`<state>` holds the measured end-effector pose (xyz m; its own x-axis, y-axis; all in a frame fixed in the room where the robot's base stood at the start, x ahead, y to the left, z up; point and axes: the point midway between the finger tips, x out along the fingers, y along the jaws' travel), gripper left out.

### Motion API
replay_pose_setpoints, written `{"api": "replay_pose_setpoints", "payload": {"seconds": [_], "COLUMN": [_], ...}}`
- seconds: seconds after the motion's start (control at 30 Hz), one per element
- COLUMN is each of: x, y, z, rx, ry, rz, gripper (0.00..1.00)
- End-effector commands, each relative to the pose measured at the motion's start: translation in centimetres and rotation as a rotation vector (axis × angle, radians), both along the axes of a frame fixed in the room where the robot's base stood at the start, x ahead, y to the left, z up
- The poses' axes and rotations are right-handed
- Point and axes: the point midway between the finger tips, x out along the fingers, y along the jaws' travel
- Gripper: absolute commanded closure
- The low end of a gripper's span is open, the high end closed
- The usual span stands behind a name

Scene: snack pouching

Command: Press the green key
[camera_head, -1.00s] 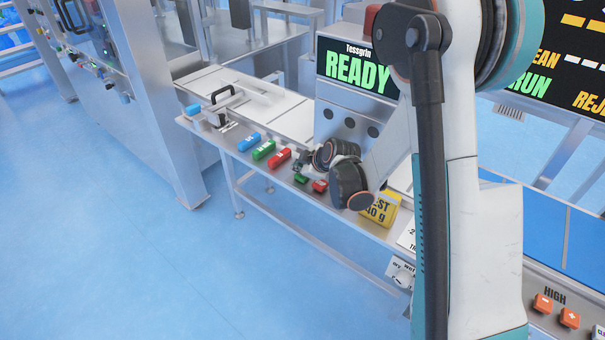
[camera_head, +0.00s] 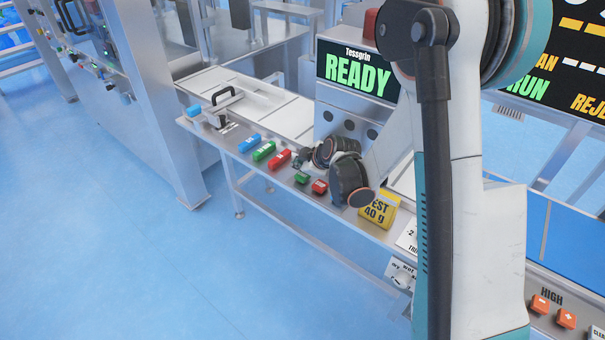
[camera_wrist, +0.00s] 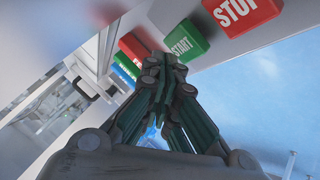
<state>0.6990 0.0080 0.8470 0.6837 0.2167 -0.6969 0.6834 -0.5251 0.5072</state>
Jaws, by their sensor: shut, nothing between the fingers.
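The green key, lettered START in the wrist view (camera_wrist: 188,38), sits on the front ledge of the steel machine in the head view (camera_head: 301,177). A red STOP key (camera_wrist: 243,8) is beside it, also in the head view (camera_head: 320,187). My gripper (camera_head: 302,157) is shut and empty, just behind the green key in the head view. In the wrist view its joined fingertips (camera_wrist: 162,62) show just to the lower left of the START key. I cannot tell whether they touch it.
Red (camera_head: 279,158), green (camera_head: 264,150) and blue (camera_head: 249,142) blocks lie along the ledge to the left. A yellow test weight (camera_head: 379,210) marked 40 g is to the right. The display (camera_head: 357,75) reads READY. Open blue floor lies in front.

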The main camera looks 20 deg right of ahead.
Motion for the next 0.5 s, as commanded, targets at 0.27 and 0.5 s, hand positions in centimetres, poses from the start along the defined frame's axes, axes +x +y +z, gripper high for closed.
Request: {"api": "replay_pose_setpoints", "payload": {"seconds": [0.27, 0.5], "x": [0.0, 0.0], "y": [0.0, 0.0], "z": [0.1, 1.8], "rx": [0.000, 0.000], "ry": [0.000, 0.000], "rz": [0.000, 0.000], "gripper": [1.00, 1.00]}}
